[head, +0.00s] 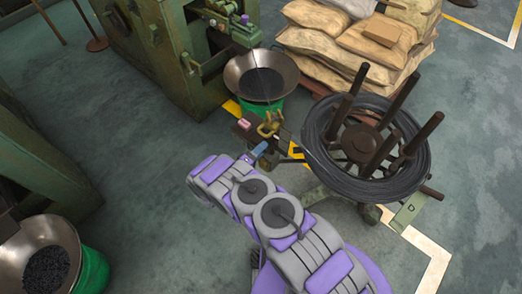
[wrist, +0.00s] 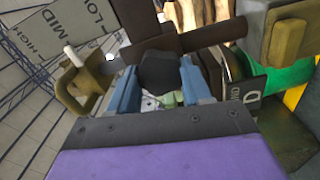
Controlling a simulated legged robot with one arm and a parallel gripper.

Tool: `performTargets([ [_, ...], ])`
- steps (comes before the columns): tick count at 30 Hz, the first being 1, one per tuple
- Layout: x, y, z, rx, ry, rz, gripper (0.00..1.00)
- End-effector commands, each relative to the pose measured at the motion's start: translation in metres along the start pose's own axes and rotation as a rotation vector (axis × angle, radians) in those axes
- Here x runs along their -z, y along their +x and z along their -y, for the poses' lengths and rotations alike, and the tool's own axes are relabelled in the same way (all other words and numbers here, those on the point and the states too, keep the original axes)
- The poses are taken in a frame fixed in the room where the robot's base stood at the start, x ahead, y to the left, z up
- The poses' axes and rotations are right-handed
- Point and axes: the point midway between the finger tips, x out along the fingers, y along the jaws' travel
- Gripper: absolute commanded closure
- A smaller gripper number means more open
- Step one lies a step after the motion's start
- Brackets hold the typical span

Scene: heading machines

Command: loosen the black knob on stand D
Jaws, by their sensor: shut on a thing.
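Stand D (head: 408,212) is at the right of the head view, with the letter D on its green plate. It carries a coil of dark wire (head: 318,150) around several upright brown posts. My gripper (head: 261,150) is at the left side of the stand. In the wrist view its two blue fingers are on either side of the black knob (wrist: 160,70) and shut on it. The knob is dark and faceted, with a brown bar behind it. In the head view the knob is too small to make out and my gripper partly hides that spot.
A brass-coloured part (head: 268,126) is just beyond my gripper. A plate marked LOW, MID and HIGH (wrist: 62,38) shows in the wrist view. A metal bowl (head: 261,76) on a green base and a green machine (head: 150,55) stand behind. Sacks (head: 350,45) are stacked at the back.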

Motion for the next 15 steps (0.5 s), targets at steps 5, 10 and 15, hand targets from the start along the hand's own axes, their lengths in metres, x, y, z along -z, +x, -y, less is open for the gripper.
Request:
performTargets([
  [5,0.0051,-0.0017,0.0006,0.004,-0.019,-0.012,0.82],
  [10,0.005,-0.0017,0.0008,0.004,-0.024,-0.012,0.82],
  [15,0.005,-0.0018,0.0009,0.005,-0.024,-0.012,0.82],
])
